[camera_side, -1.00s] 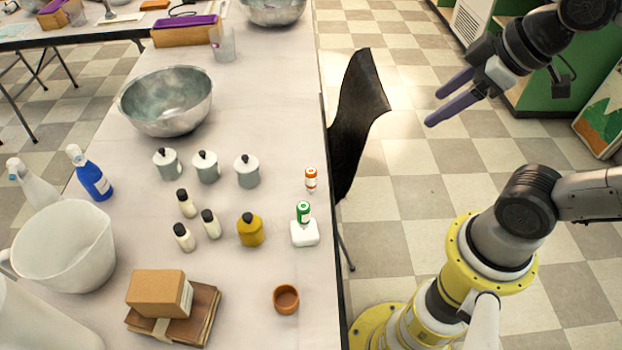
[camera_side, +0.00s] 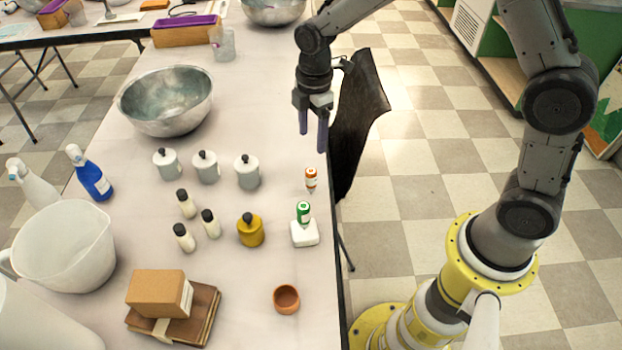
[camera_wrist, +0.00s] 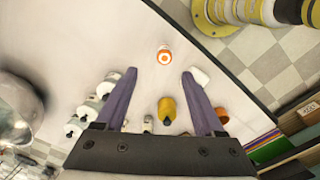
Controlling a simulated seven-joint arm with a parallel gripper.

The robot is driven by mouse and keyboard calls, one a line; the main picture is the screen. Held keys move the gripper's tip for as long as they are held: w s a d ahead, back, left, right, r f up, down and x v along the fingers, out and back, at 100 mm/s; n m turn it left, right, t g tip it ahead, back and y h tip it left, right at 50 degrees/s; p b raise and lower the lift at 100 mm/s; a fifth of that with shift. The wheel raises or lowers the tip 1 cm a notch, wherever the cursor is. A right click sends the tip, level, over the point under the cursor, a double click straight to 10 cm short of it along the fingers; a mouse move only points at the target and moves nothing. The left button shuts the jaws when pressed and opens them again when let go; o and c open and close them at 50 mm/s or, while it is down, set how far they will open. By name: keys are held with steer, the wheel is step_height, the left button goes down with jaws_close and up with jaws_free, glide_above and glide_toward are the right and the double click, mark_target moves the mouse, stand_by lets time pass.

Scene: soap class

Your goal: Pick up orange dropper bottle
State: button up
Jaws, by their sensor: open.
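The small orange dropper bottle (camera_side: 311,179) stands near the right edge of the table, with an orange top and a white label. It also shows in the wrist view (camera_wrist: 164,56), from above, ahead of and between my finger tips. My gripper (camera_side: 313,144) points down above the table, behind the orange bottle in the side view, and is open and empty. Its two purple fingers are spread apart in the wrist view (camera_wrist: 160,73). A green dropper bottle (camera_side: 303,212) stands at a white block (camera_side: 305,234), in front of the orange one.
Three grey bottles (camera_side: 206,167) stand left of the orange bottle. A mustard bottle (camera_side: 250,230) and small white bottles (camera_side: 184,237) are nearer the camera. A brown cup (camera_side: 286,299) sits at the front, a metal bowl (camera_side: 165,100) at the back left. The table edge is close on the right.

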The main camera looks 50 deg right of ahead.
mark_target(311, 182)
steer(key=f, duration=0.9)
steer(key=shift+s+a, duration=0.15)
steer(key=shift+s, duration=0.1)
steer(key=shift+a+f, duration=0.2)
steer(key=shift+f, duration=2.85)
jaws_close()
